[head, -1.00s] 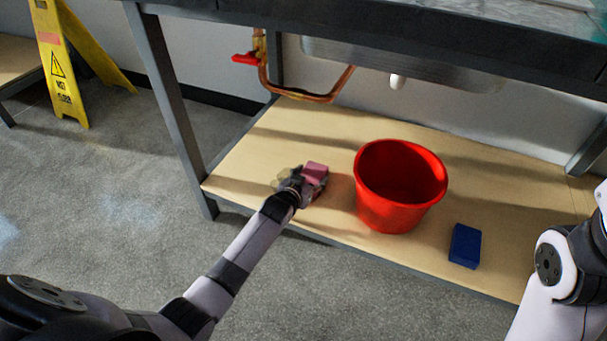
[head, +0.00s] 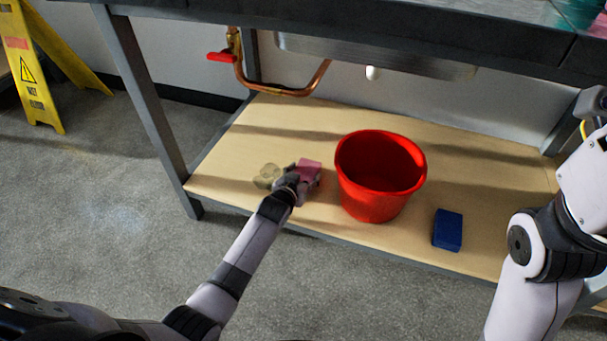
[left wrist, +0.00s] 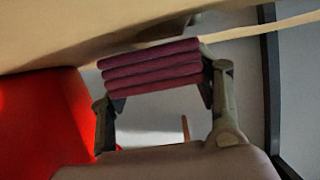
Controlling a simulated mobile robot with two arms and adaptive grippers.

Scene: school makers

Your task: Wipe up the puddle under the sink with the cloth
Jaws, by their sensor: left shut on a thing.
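The cloth (head: 309,168) is pink and folded into a thick pad. My left gripper (head: 297,183) is shut on it over the left part of the wooden shelf under the sink. In the left wrist view the folded layers of the cloth (left wrist: 150,68) sit between the two fingers. The puddle (head: 267,176) is a small greyish-brown patch on the shelf, just left of the gripper. The gripper and cloth may hide part of it. Whether the cloth touches the shelf is unclear. My right gripper is out of view; only part of the right arm shows.
A red bucket (head: 372,196) stands on the shelf (head: 440,150) close right of the cloth. A blue sponge-like block (head: 447,230) lies further right. A copper pipe (head: 270,90) with a red handle hangs behind. A table leg (head: 150,115) bounds the left; a yellow sign (head: 35,75) stands beyond.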

